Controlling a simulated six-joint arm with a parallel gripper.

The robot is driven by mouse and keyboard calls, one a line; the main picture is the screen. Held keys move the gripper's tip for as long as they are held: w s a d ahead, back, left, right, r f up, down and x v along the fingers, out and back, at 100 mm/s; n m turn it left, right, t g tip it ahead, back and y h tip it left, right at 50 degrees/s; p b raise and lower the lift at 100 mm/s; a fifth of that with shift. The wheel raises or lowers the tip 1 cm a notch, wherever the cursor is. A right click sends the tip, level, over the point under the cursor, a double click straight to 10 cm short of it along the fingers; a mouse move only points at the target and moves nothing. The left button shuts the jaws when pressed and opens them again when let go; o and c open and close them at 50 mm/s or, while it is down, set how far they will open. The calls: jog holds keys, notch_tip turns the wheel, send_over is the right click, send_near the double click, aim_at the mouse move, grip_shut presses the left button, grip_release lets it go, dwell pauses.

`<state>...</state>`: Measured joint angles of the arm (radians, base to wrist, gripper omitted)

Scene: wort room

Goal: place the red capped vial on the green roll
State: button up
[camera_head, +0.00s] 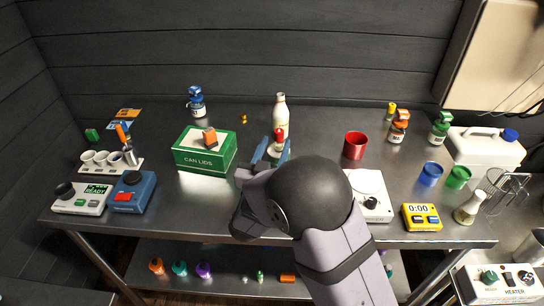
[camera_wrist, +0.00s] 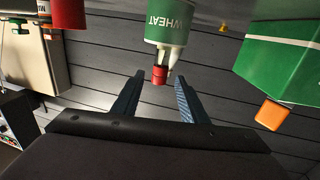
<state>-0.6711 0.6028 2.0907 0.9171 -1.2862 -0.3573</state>
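The red capped vial (camera_head: 278,136) shows at mid-table in the head view, by the fingertips of my gripper (camera_head: 271,151). In the upside-down wrist view its red cap (camera_wrist: 160,76) lies between and apart from the two blue fingers. A green cylinder marked WHEAT (camera_wrist: 172,27), apparently the green roll, adjoins the vial's pale body in that view. The vial appears to stand upright on it; its base contact is not clear. My gripper is open and seems to touch neither.
A white bottle (camera_head: 281,104) stands just behind the vial. A green CAN LIDS box (camera_head: 190,158) with an orange block (camera_head: 210,137) on it is to the left. A red cup (camera_head: 355,145) and a white scale (camera_head: 371,205) are to the right. The back centre-right is clear.

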jog(key=shift+s+a, duration=0.15)
jog(key=shift+s, duration=0.55)
jog(key=shift+s+a, duration=0.15)
jog(key=shift+s, duration=0.55)
